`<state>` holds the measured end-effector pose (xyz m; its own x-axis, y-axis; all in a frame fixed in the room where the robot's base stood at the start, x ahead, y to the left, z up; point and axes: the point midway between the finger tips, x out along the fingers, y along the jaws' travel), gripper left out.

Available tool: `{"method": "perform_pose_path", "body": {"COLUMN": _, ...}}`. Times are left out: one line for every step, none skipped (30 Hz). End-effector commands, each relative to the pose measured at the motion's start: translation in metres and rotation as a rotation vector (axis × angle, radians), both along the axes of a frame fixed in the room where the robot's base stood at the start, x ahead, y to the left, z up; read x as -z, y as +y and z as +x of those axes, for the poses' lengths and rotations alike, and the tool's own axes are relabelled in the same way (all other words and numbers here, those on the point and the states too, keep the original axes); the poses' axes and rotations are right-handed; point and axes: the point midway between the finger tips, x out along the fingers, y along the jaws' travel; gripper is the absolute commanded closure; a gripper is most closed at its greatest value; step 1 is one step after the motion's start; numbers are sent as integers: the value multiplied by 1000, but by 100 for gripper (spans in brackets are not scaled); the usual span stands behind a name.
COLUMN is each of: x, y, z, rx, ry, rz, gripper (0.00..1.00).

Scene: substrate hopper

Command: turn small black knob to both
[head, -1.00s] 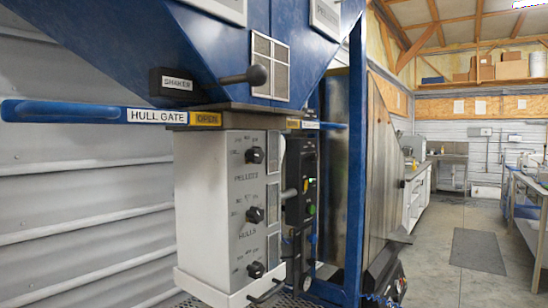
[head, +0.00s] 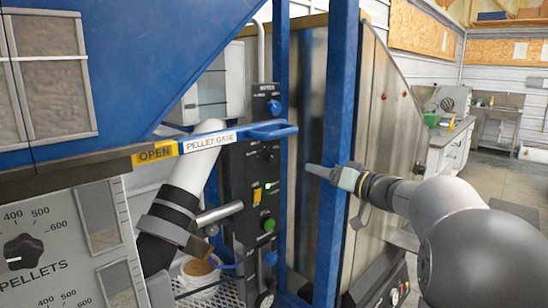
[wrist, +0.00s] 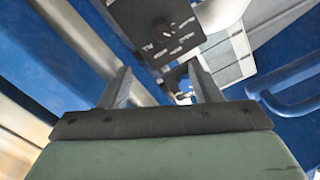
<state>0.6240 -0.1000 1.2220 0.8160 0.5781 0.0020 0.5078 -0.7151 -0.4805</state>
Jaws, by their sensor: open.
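The small black knob (head: 268,154) is on the upper part of a narrow black control panel (head: 240,190), just below the blue pellet gate handle in the head view. Its labels are too small to read there. In the wrist view a dark knob (wrist: 162,30) with blurred, tilted markings shows on a dark panel beyond the fingers; I cannot tell for certain that it is the same knob. My gripper (head: 312,170) comes in from the right, by the blue upright, apart from the panel. In the wrist view its fingers (wrist: 160,88) are spread and empty.
A blue upright (head: 338,100) stands beside my gripper. The panel also bears a blue knob (head: 274,106), a yellow switch (head: 257,196) and a green button (head: 268,225).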

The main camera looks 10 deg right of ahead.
Motion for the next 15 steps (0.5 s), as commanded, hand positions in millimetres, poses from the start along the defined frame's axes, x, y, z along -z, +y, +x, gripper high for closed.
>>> {"method": "perform_pose_path", "body": {"x": -2, "y": 4, "z": 5, "rx": -2, "ry": -2, "rz": 1, "gripper": 43}}
{"method": "perform_pose_path", "body": {"x": -2, "y": 6, "z": 8, "rx": -2, "ry": -2, "rz": 1, "gripper": 43}}
{"method": "perform_pose_path", "body": {"x": -1, "y": 10, "z": 13, "rx": -3, "ry": -1, "rz": 2, "gripper": 43}}
{"method": "perform_pose_path", "body": {"x": -1, "y": 14, "z": 17, "rx": -4, "ry": 0, "rz": 1, "gripper": 43}}
{"method": "perform_pose_path", "body": {"x": -1, "y": 18, "z": 22, "rx": -4, "ry": 0, "rz": 1, "gripper": 43}}
{"method": "perform_pose_path", "body": {"x": -2, "y": 22, "z": 29, "rx": -5, "ry": 1, "rz": 0, "gripper": 43}}
{"method": "perform_pose_path", "body": {"x": -2, "y": 26, "z": 34, "rx": -4, "ry": 1, "rz": 2, "gripper": 43}}
{"method": "perform_pose_path", "body": {"x": -2, "y": 30, "z": 40, "rx": -4, "ry": 3, "rz": 3, "gripper": 43}}
{"method": "perform_pose_path", "body": {"x": -2, "y": 36, "z": 47, "rx": -5, "ry": 2, "rz": 2, "gripper": 43}}
{"method": "perform_pose_path", "body": {"x": -2, "y": 39, "z": 52, "rx": -5, "ry": 3, "rz": 2, "gripper": 43}}
{"method": "perform_pose_path", "body": {"x": -2, "y": 43, "z": 58, "rx": -5, "ry": 3, "rz": 1, "gripper": 43}}
{"method": "perform_pose_path", "body": {"x": -2, "y": 49, "z": 65, "rx": -6, "ry": 2, "rz": 2, "gripper": 43}}
{"method": "perform_pose_path", "body": {"x": -2, "y": 53, "z": 70, "rx": -5, "ry": 4, "rz": 2, "gripper": 43}}
{"method": "perform_pose_path", "body": {"x": -2, "y": 56, "z": 76, "rx": -4, "ry": 3, "rz": 3, "gripper": 43}}
{"method": "perform_pose_path", "body": {"x": -2, "y": 61, "z": 83, "rx": -5, "ry": 3, "rz": 1, "gripper": 43}}
